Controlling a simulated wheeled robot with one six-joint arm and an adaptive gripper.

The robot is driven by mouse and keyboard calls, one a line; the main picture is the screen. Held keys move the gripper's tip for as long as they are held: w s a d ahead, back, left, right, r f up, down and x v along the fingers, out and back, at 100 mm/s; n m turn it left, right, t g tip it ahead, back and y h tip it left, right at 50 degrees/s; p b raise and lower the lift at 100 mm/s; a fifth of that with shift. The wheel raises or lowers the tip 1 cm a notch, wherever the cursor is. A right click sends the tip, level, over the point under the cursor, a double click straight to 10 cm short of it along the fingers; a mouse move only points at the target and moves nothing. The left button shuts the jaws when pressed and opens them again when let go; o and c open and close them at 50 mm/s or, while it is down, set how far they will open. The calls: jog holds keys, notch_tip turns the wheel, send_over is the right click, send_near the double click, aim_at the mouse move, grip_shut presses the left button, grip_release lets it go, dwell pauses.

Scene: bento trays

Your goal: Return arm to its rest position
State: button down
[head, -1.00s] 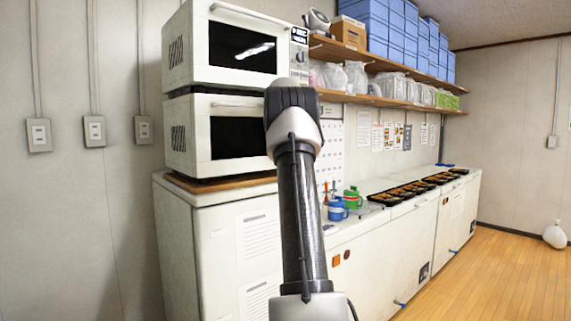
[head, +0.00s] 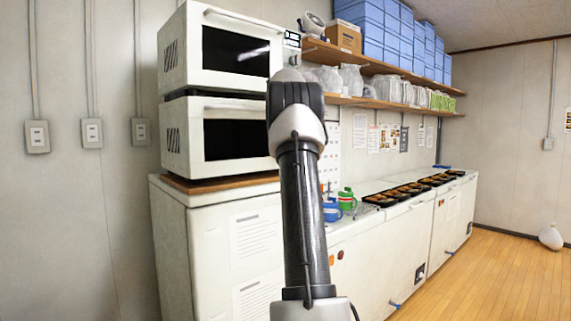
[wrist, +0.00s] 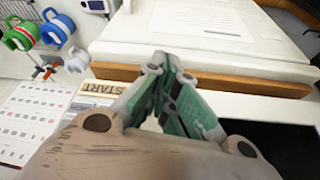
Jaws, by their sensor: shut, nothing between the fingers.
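My gripper (wrist: 165,65) shows in the wrist view, its green and grey fingers brought together at the tips with nothing between them. In the head view my arm rises upright through the middle of the picture, in front of the ovens and the counter. The gripper itself is not visible there. Bento trays (head: 412,188) with dark rims and brown food stand in a row on the counter (head: 345,230) at the right, well away from my arm.
Two stacked white ovens (head: 192,140) stand on a white cabinet (head: 185,215) behind my arm. Shelves (head: 385,103) hold bags and blue boxes (head: 385,25).

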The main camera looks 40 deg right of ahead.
jog(key=v, duration=0.5)
jog(key=shift+s+d+r, duration=0.15)
notch_tip(320, 180, down, 9)
jog(key=s+m, duration=0.1)
jog(key=m, duration=0.1)
jog(key=s+a+f+n, duration=0.2)
jog(key=s+a+f, duration=0.2)
jog(key=s+a, duration=0.4)
jog(key=s+a+f+n, duration=0.2)
jog(key=s+a, duration=0.7)
jog(key=a, duration=0.9)
jog(key=s+a+f+n+y, duration=0.1)
jog(key=s+a+f, duration=0.5)
jog(key=s+a, duration=0.3)
jog(key=shift+s+a+n, duration=0.25)
jog(key=shift+a+n, duration=0.15)
jog(key=shift+a, duration=1.5)
